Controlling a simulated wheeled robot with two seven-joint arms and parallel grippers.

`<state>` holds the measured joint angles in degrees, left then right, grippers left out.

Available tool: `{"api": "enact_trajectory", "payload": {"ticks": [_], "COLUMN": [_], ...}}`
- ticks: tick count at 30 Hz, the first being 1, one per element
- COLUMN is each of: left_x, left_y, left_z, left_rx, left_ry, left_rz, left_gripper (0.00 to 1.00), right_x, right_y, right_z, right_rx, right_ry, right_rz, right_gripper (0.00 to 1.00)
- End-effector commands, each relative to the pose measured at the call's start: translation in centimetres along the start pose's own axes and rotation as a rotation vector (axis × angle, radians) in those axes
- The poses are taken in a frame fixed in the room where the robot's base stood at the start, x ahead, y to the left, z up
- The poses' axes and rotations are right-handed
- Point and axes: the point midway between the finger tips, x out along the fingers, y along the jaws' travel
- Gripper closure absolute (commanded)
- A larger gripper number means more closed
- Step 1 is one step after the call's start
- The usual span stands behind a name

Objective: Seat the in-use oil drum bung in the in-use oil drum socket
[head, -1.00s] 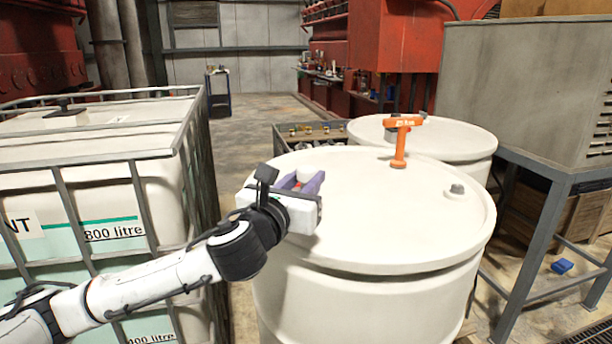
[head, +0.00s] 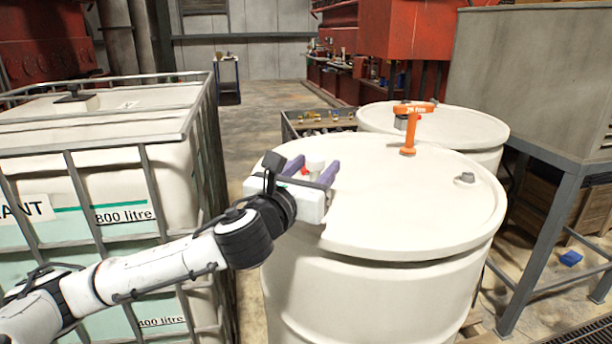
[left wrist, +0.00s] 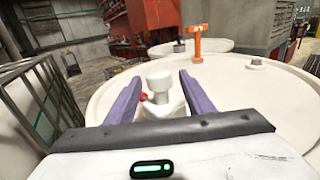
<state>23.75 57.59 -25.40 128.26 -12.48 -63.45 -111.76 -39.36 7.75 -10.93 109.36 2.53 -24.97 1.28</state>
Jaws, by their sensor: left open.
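The front white drum (head: 400,215) has a broad round lid. A pale knob-like part (head: 315,162), likely the bung, stands upright at the lid's left side with a small red piece beside it. My left gripper (head: 313,170) is open, its purple fingers on either side of the knob. The left wrist view shows the knob (left wrist: 158,82) between the fingers, with a gap on both sides. Its base, and any socket under it, is hidden or too small to tell. A small grey fitting (head: 465,179) sits at the lid's right side. My right gripper is not in view.
An orange tool (head: 409,130) stands at the lid's far edge. A second white drum (head: 470,125) is behind. A caged white tank (head: 110,160) stands close on the left, a grey cabinet on a metal frame (head: 545,170) on the right. The lid's middle is clear.

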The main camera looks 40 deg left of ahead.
Motion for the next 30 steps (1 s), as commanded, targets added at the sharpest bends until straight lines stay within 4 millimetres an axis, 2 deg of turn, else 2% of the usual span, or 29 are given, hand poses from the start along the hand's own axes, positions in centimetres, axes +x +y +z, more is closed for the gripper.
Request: {"api": "enact_trajectory", "payload": {"ticks": [5, 10, 12, 18, 24, 30], "left_x": [-3.2, -7.5, -7.6, -8.8, -9.5, -9.7], "left_y": [-0.1, -0.1, 0.0, 0.0, 0.0, 0.0], "left_z": [-0.3, -0.3, 0.6, 0.4, 0.2, 0.0], "left_rx": [0.005, 0.006, 0.003, 0.002, 0.0, -0.001], "left_ry": [0.001, 0.002, 0.007, 0.006, 0.001, 0.0], "left_rz": [-0.003, -0.005, 0.002, 0.003, -0.001, -0.001], "left_gripper": [0.52, 0.52, 0.52, 0.52, 0.52, 0.52], "right_x": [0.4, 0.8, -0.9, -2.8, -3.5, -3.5], "right_y": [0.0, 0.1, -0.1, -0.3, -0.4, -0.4], "right_z": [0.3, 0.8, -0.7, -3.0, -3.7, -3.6], "right_rx": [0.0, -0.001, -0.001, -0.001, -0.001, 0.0], "right_ry": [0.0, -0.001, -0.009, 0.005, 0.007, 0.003], "right_rz": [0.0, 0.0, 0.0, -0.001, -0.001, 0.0], "right_gripper": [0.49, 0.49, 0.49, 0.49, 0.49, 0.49]}}
